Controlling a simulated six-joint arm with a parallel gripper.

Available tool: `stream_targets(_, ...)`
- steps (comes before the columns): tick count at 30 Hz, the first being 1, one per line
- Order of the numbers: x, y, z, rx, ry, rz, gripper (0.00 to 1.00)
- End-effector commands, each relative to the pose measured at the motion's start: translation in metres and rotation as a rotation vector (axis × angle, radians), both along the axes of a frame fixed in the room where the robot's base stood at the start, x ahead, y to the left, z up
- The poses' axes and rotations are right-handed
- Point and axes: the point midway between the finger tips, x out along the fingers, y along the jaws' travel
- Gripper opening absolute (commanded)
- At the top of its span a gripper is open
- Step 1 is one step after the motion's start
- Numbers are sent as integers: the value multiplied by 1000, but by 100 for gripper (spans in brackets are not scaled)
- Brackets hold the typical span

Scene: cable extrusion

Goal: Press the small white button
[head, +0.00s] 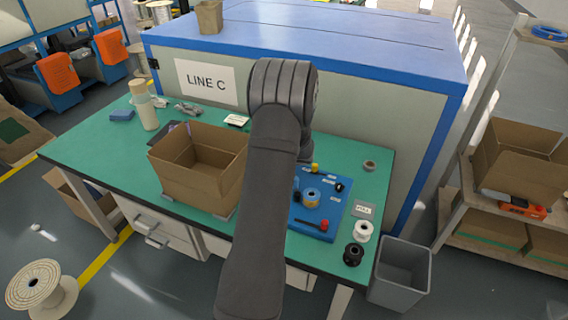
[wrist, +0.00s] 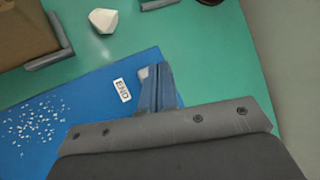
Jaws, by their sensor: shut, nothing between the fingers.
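The blue panel (head: 335,212) lies on the green bench, partly behind my arm in the head view. In the wrist view the blue panel (wrist: 70,105) has an END label (wrist: 121,90). A small pale, whitish piece (wrist: 144,72) shows right of that label, at the tip of my fingers and partly hidden by them. It may be the white button; I cannot tell if the fingers touch it. My gripper (wrist: 158,76) is shut and empty, over the panel's edge. In the head view my arm hides the fingers.
An open cardboard box (head: 195,180) stands left of the panel. A white faceted piece (wrist: 103,20) lies on the green bench. White granules (wrist: 38,120) are scattered on the panel. Spools (head: 362,230) stand at the bench's right end, by a grey bin (head: 402,275).

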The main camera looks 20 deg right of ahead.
Motion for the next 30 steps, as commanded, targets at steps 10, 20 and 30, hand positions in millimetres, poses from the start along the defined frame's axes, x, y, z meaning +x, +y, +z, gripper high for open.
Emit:
stream_targets(10,0,0,4,0,0,0,0)
stream_targets(20,0,0,29,-3,-2,2,0)
stream_targets(30,0,0,54,-1,-1,0,0)
